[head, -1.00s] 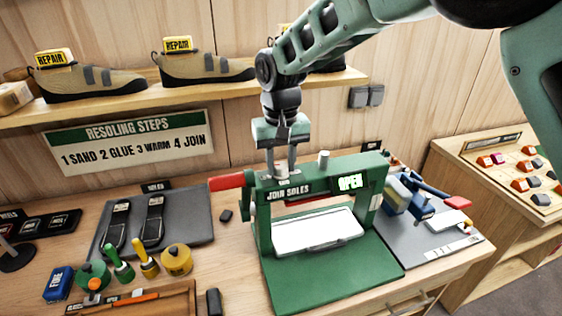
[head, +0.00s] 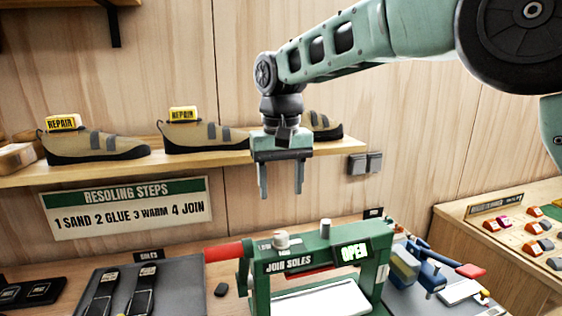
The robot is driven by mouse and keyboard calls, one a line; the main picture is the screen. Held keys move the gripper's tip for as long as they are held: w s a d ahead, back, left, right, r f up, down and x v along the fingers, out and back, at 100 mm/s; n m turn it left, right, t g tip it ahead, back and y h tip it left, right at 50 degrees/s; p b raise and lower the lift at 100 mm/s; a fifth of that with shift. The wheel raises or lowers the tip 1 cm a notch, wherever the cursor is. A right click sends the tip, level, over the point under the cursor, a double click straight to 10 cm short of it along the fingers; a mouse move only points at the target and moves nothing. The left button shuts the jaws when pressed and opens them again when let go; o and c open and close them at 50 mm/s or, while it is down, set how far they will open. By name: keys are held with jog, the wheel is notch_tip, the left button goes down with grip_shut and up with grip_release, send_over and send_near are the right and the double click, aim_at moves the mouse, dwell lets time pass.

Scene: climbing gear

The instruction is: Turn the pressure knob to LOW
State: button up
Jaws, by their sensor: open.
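The green press (head: 260,290) marked JOIN SOLES stands on the bench, with its lit OPEN sign (head: 354,253) on the front. The pale pressure knob (head: 281,240) sits on the left of the press's top, beside small lettering that seems to start with LOW. Its pointer is too small to read. My gripper (head: 281,193) hangs straight above the knob, pointing down, open and empty. A clear gap separates its fingertips from the knob.
A red-handled lever (head: 223,252) sticks out left of the press. A shelf (head: 215,163) with shoes runs behind my gripper. A blue tool (head: 420,268) lies to the right.

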notch_tip(320, 180, up, 6)
jog(key=shift+r, duration=0.15)
jog(key=shift+s, duration=0.1)
jog(key=s+d+f+n+b, duration=0.1)
jog(key=s+d+f, duration=0.3)
jog(key=s+f, duration=0.3)
jog(key=s+d+f+n+b, duration=0.1)
jog(key=s+d+f, duration=0.4)
jog(key=s, duration=0.8)
jog(key=s+d+f+n+b, duration=0.1)
jog(key=s+d+f, duration=0.3)
jog(key=s+f, duration=0.5)
jog(key=shift+s+d+n+y+b, duration=0.35)
jog(key=shift+s+n, duration=0.4)
jog(key=shift+n, duration=0.15)
